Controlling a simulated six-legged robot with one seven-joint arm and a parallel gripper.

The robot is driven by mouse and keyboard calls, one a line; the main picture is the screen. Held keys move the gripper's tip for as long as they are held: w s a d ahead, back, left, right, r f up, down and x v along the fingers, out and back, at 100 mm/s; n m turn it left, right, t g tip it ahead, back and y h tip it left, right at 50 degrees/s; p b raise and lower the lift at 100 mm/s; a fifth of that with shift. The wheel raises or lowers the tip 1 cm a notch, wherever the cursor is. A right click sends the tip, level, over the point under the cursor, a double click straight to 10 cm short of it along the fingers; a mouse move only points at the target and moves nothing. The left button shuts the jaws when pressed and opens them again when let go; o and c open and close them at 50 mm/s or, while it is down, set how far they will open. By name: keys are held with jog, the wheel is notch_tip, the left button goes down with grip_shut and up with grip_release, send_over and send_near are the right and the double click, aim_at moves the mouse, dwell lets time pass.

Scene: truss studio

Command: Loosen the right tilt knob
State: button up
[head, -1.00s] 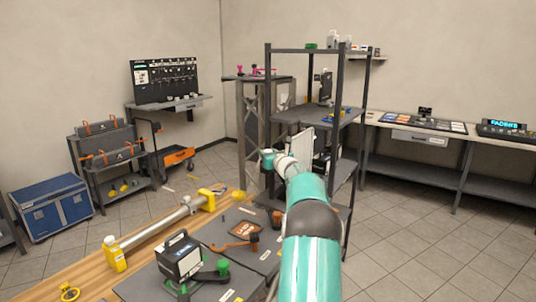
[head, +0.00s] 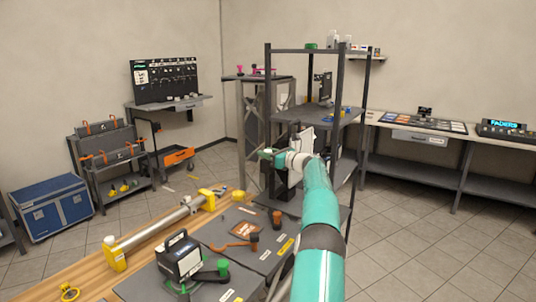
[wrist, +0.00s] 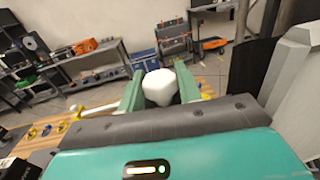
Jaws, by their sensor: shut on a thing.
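My gripper (wrist: 160,80) has its two green fingers on either side of a white, rounded knob (wrist: 160,88) in the wrist view, shut on it. The knob fits the right tilt knob, but its mount is hidden behind the wrist housing. In the head view my gripper (head: 270,155) is small, in front of the dark shelf rack and beside a pale panel (head: 305,138). The knob cannot be made out there.
A dark shelf rack (head: 317,48) stands just behind my gripper. A grey body (wrist: 295,85) fills the right of the wrist view. A wooden bench (head: 80,277) with a yellow-ended tube (head: 160,226) and a black box (head: 180,257) is front left. Floor at right (head: 435,245) is clear.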

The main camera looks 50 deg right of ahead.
dwell(0.4)
jog(key=o, duration=1)
jog(key=shift+c, duration=0.2)
jog(key=s, duration=1.3)
jog(key=shift+s+a, duration=0.25)
jog(key=shift+s, duration=0.15)
